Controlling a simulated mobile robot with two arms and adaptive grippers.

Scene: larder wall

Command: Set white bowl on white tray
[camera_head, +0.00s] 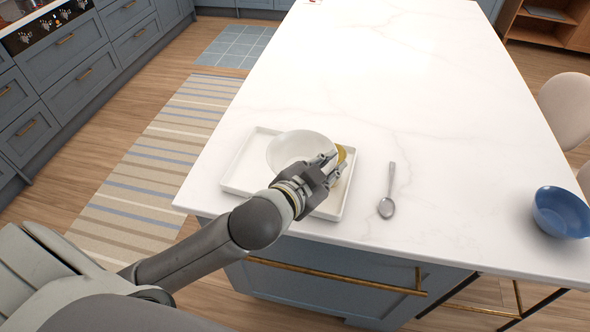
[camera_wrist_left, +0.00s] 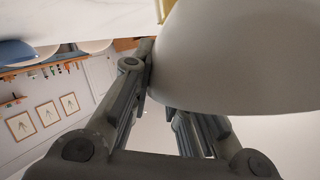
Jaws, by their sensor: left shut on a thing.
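The white bowl (camera_head: 297,147) is over the white tray (camera_head: 243,177) near the front left of the marble-topped island. My left gripper (camera_head: 332,166) is shut on the bowl's right side. In the left wrist view the bowl (camera_wrist_left: 240,60) fills the upper right, close against the fingers of my left gripper (camera_wrist_left: 160,98). I cannot tell whether the bowl touches the tray or hangs just above it. A yellow thing (camera_head: 342,153) shows behind the fingers, mostly hidden. My right gripper is not in view.
A spoon (camera_head: 388,192) lies on the countertop right of the tray. A blue bowl (camera_head: 562,212) stands near the right edge. The countertop (camera_head: 400,80) behind is largely clear. Pale chairs (camera_head: 566,108) stand at the right side.

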